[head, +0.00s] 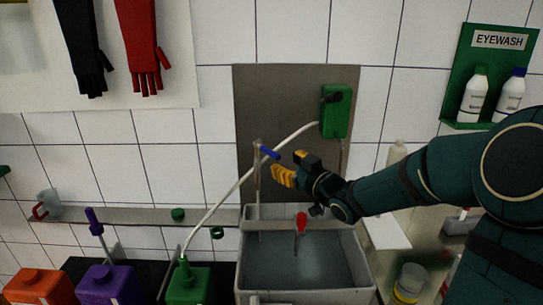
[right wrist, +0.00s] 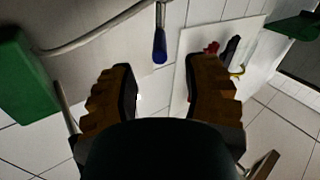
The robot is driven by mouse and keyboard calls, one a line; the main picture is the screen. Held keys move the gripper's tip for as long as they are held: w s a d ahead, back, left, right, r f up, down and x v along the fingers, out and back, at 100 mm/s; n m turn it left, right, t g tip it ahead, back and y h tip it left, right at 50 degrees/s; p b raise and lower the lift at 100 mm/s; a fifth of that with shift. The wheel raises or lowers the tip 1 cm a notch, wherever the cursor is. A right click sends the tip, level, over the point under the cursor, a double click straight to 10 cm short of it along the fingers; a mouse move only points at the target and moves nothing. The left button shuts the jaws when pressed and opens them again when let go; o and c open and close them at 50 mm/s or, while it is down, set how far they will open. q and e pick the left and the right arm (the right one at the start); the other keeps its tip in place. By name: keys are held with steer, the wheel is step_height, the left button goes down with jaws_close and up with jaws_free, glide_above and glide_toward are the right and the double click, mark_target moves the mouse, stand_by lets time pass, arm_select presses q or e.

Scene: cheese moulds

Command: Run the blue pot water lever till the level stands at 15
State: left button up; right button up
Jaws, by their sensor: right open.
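The blue lever (head: 269,152) sits on top of a thin upright pipe behind the grey sink (head: 250,282). In the right wrist view the blue lever (right wrist: 160,45) hangs just beyond and between my fingertips, apart from them. My right gripper (head: 287,167) is open and empty, close to the right of the lever. Its two orange-brown fingers also show spread in the right wrist view (right wrist: 158,82). A red lever (head: 301,222) stands at the sink's back rim. I cannot read any level mark. My left gripper is not in view.
A green wall box (head: 336,112) feeds a pale hose (head: 232,188) crossing behind the lever to a green canister (head: 190,286). Purple (head: 108,284) and orange (head: 42,285) canisters stand left. A narrow shelf (head: 130,214) runs along the wall; a yellow-banded jar (head: 409,283) stands right.

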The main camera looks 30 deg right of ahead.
mark_target(260, 147)
steer(key=w, duration=0.7)
steer(key=shift+w+a+b, duration=0.25)
steer(key=shift+b, duration=0.15)
jaws_close()
